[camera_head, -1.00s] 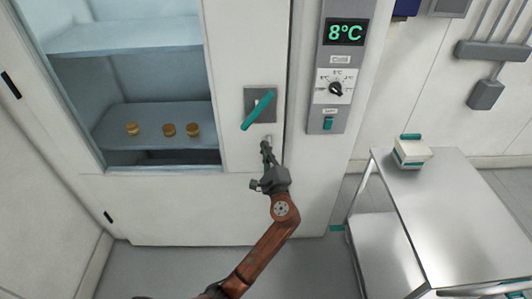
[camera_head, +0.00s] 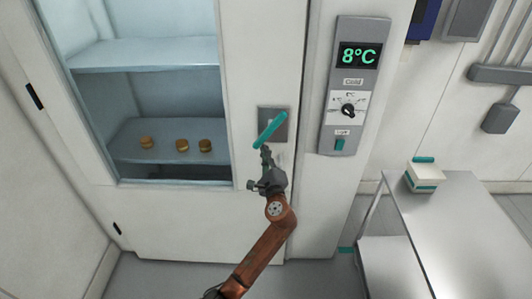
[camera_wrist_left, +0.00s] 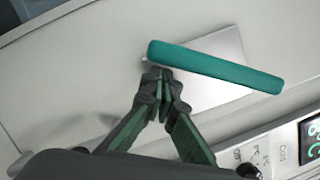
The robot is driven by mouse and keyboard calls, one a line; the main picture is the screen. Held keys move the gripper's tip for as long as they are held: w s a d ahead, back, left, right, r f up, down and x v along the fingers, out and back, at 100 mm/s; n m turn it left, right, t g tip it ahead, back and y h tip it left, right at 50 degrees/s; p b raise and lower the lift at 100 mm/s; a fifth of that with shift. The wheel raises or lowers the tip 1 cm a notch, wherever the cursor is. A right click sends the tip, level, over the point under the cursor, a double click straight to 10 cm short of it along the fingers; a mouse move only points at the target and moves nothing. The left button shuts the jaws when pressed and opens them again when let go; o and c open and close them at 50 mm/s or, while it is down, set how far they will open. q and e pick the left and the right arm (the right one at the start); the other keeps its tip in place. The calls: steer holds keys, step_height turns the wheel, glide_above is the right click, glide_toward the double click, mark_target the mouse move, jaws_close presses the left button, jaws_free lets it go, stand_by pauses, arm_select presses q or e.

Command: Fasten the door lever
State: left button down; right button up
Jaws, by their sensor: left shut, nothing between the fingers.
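The teal door lever (camera_head: 270,130) sits tilted on a grey plate (camera_head: 283,122) on the white cabinet door (camera_head: 245,60). Its upper end points right and its lower end points down and left. In the left wrist view the teal lever (camera_wrist_left: 215,66) crosses the top of the plate. My left gripper (camera_head: 266,150) is shut and empty, just below the lever's lower end. In the wrist view its closed fingertips (camera_wrist_left: 160,75) are close under the lever's left end; I cannot tell whether they touch it. My right gripper is not in view.
Several small round brown items (camera_head: 182,146) stand on a shelf behind the door's window. A control panel (camera_head: 350,85) reads 8°C, with a dial and a teal switch. A metal cart (camera_head: 450,215) with a small white and teal box (camera_head: 424,176) stands at the right.

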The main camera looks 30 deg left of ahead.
arm_select(q)
steer(key=shift+s+a+r+m+p, duration=0.15)
steer(key=shift+a+m+p, duration=0.1)
steer(key=shift+m+p, duration=0.3)
steer(key=s+a+r+m+t+h+p, duration=0.2)
steer(key=a+r+m+p, duration=0.3)
steer(key=m+p, duration=0.8)
steer(key=shift+s+r+t+h+p, duration=0.2)
steer(key=shift+s+t+h+p, duration=0.1)
steer(key=shift+s+t+p, duration=0.35)
steer(key=shift+w, duration=0.1)
